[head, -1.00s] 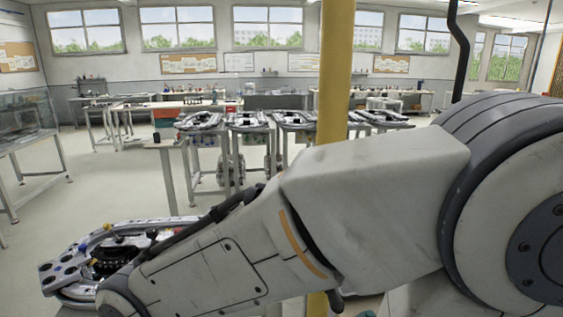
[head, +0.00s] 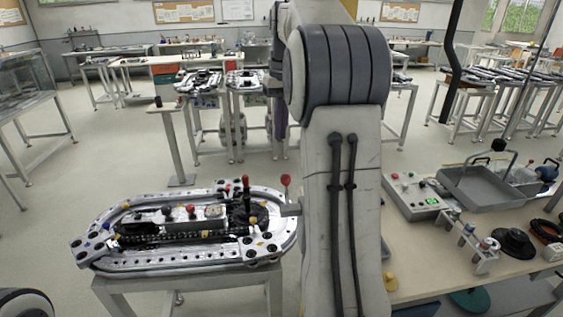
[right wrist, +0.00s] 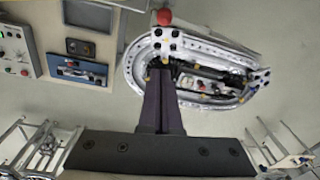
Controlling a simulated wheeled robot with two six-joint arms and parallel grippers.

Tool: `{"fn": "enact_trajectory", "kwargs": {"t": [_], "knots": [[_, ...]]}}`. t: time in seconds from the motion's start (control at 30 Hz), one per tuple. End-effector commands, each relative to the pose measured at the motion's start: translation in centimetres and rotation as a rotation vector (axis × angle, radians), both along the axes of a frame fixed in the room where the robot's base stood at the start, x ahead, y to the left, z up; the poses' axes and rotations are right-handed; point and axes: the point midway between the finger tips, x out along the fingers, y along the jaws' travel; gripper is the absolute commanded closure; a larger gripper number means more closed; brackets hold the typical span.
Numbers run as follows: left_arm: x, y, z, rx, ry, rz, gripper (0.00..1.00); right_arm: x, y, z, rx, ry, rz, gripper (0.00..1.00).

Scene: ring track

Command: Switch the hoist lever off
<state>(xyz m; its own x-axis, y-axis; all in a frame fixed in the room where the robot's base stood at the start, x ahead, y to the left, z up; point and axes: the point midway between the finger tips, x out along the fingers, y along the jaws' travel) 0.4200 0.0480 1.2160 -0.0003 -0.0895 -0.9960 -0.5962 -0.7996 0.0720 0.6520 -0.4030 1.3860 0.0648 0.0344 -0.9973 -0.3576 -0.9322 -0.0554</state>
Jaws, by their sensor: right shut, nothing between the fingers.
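The lever that best fits the task has a red ball knob (head: 286,180) on a thin upright stem, on a grey bracket at the right end of the ring track (head: 120,262). The red ball also shows in the right wrist view (right wrist: 164,17), beyond the fingertips and apart from them. No label is readable. My right gripper (head: 280,136) points down, partly hidden behind my right arm, above and behind the track. In the right wrist view its dark fingers (right wrist: 161,72) are together and empty. My left gripper is out of view.
Other red-knobbed levers (head: 246,183) stand on the track. At right, a bench (head: 430,285) holds a control box (head: 412,195), a grey tray (head: 478,187) and small parts. A small post table (head: 166,108) stands behind. Open floor lies left of the track.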

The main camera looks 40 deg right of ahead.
Motion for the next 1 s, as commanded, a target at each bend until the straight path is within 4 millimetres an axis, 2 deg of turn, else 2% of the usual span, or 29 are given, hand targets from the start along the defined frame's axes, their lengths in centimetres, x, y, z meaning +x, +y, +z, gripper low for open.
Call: {"fn": "enact_trajectory", "kwargs": {"t": [0.23, 0.37, 0.47, 0.8, 1.0], "knots": [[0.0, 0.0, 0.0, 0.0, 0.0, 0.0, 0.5, 0.0, 0.1, -0.2, 0.0, 0.0, 0.001, 1.0], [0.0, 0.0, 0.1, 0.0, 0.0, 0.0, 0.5, 0.1, 0.2, -1.2, 0.002, 0.001, 0.002, 1.0], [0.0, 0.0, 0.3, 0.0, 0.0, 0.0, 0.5, 0.1, 0.3, -2.7, 0.002, 0.003, 0.002, 1.0], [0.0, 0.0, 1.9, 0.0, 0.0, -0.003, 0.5, 0.6, 0.5, -9.9, 0.003, 0.004, 0.001, 1.0], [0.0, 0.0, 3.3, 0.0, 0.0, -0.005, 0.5, -1.8, 1.3, -8.9, -0.001, -0.002, 0.0, 1.0]]}}
